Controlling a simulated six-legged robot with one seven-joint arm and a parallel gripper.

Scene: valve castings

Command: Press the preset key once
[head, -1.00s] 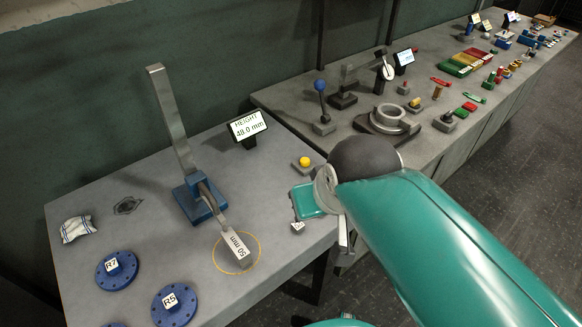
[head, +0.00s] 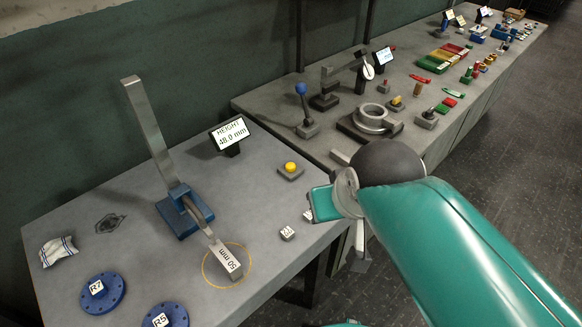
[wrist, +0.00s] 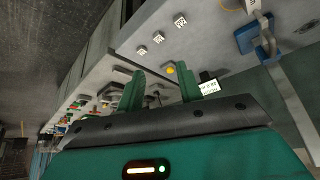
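The likely preset key is a yellow round button (head: 290,168) on a small grey base, standing on the near table right of the height display. It also shows in the wrist view (wrist: 170,70), between my finger tips in the picture. The display (head: 230,134) reads HEIGHT 48.0 mm.
Blue flanges R7 (head: 97,290) and R5 (head: 165,318) and a cloth (head: 58,251) are at the left. A second bench (head: 262,103) behind carries a blue-knobbed lever (head: 304,108) and castings.

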